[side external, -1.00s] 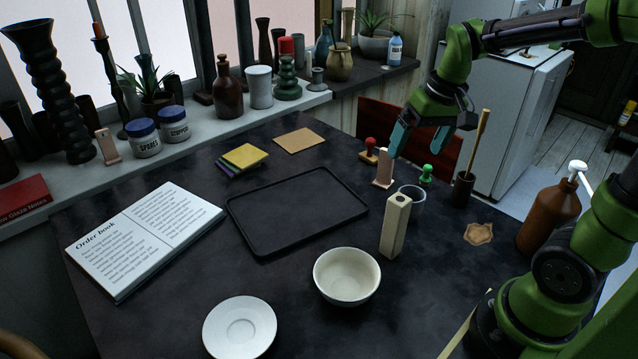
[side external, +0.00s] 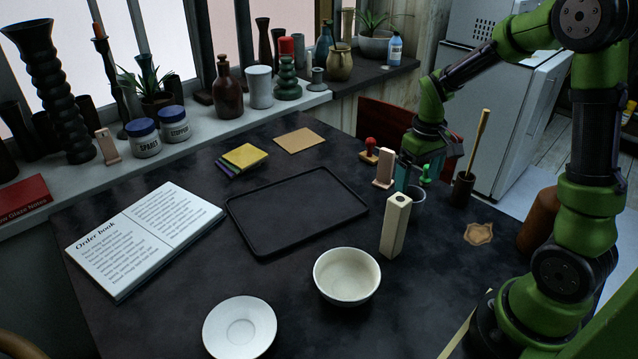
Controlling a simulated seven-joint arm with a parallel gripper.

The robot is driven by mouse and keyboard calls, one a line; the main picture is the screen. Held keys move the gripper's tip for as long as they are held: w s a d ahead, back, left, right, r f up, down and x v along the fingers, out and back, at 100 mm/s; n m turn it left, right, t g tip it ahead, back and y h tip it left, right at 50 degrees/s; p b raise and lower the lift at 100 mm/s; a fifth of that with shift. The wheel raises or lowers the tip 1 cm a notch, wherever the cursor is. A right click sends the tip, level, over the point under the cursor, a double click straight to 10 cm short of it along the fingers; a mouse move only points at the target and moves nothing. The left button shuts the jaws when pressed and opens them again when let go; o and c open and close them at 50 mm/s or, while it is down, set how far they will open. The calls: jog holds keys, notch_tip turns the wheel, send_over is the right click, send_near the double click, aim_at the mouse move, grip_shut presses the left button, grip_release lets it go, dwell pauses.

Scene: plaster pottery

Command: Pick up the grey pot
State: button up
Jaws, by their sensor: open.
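The grey pot (side external: 417,203) is a small grey cup standing on the dark table, right of the black tray and partly hidden behind a pale wooden block. My gripper (side external: 413,180) is open and points down at the pot's rim. One teal finger shows at the pot's left side. I cannot tell whether the fingers touch the pot or whether one is inside it.
The pale wooden block (side external: 396,226) stands close in front of the pot. A cream bowl (side external: 347,276) is nearer. The black tray (side external: 240,225) is empty.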

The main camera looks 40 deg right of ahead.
aim_at(412, 195)
jog(key=f, duration=0.5)
jog(key=shift+w+a+f, duration=0.25)
jog(key=shift+f, duration=0.15)
jog(key=c, duration=1.1)
